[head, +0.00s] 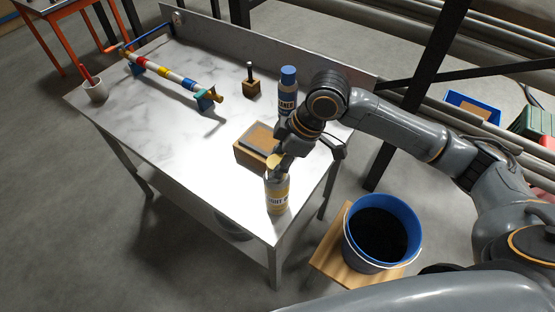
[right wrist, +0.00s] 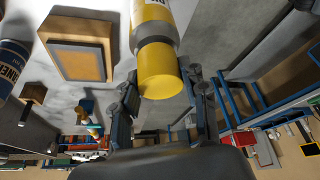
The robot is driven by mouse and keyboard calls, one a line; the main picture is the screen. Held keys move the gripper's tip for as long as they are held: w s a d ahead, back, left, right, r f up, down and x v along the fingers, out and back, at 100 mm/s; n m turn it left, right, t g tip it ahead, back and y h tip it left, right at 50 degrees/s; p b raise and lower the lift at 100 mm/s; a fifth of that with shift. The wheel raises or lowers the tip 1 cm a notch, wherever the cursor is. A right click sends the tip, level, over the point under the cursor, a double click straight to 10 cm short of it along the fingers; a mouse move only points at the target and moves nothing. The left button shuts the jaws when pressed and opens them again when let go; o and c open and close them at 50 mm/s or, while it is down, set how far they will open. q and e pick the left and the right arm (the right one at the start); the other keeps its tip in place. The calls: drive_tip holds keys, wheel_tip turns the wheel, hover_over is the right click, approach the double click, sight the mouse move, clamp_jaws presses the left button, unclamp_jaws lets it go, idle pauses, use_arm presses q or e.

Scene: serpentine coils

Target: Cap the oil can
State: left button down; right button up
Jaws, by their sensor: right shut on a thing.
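The oil can (head: 277,196), white and yellow with a printed label, stands upright at the table's near right corner. Its upper part also shows at the top of the right wrist view (right wrist: 155,14). A yellow cap (right wrist: 160,73) is lined up over the can's grey top; I cannot tell whether it is seated or just above. In the head view the cap (head: 274,160) shows at the can's top. My right gripper (head: 277,157) comes from above, its fingers (right wrist: 163,98) on either side of the cap and shut on it. My left gripper is not in view.
A brown block with a grey pad (head: 243,155) and a blue cleaner bottle (head: 288,90) stand close behind the can. A blue bucket (head: 410,215) stands on a wooden stand to the right. A striped bar (head: 173,76) and white cup (head: 95,92) are farther left. The table's left middle is clear.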

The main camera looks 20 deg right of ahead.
drive_tip(key=shift+f+p, duration=0.2)
drive_tip(key=shift+p, duration=0.2)
idle(0.6)
drive_tip(key=shift+p, duration=0.5)
idle(0.3)
drive_tip(key=o, duration=1.3)
drive_tip(key=shift+o, duration=0.2)
